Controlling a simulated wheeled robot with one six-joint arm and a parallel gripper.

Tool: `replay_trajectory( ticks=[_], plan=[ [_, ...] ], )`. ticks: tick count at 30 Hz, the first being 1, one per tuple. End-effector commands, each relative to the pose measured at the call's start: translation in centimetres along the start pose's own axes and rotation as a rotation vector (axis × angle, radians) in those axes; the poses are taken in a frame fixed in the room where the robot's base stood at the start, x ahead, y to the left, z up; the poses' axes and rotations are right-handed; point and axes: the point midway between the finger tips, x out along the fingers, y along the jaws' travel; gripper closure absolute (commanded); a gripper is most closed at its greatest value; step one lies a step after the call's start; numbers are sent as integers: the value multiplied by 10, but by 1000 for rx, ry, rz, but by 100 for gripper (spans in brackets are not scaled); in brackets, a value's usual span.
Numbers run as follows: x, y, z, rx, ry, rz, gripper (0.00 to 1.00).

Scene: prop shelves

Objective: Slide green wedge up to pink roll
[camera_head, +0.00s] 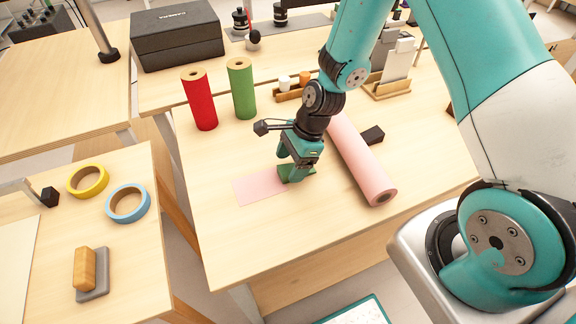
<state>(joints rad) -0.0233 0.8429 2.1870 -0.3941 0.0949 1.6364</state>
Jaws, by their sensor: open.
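The pink roll (362,165) lies on its side on the light wood table, right of my gripper. The green wedge (284,176) is mostly hidden; a dark green piece shows low at my gripper's left fingertip, at the right end of a flat pink strip (258,189). My gripper (297,178) points down at the table over the wedge, with its jaws open. A gap of bare wood shows between my gripper and the pink roll. Whether the fingers touch the wedge cannot be told.
A red roll (199,101) and a green roll (242,90) stand upright behind. A black block (372,135) lies right of the pink roll. A wooden holder (388,88) and black box (177,36) stand farther back. The table's front is clear.

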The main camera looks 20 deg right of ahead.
Motion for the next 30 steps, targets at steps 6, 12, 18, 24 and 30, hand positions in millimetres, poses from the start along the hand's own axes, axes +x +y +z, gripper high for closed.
replay_trajectory(
  ticks=[6,12,18,24,30],
  plan=[
    [16,0,0,-1,0,-1,28],
    [18,0,0,-1,0,-2,28],
    [18,0,0,-1,0,-1,53],
    [18,0,0,-1,0,-1,65],
    [17,0,0,0,0,-1,77]
  ],
)
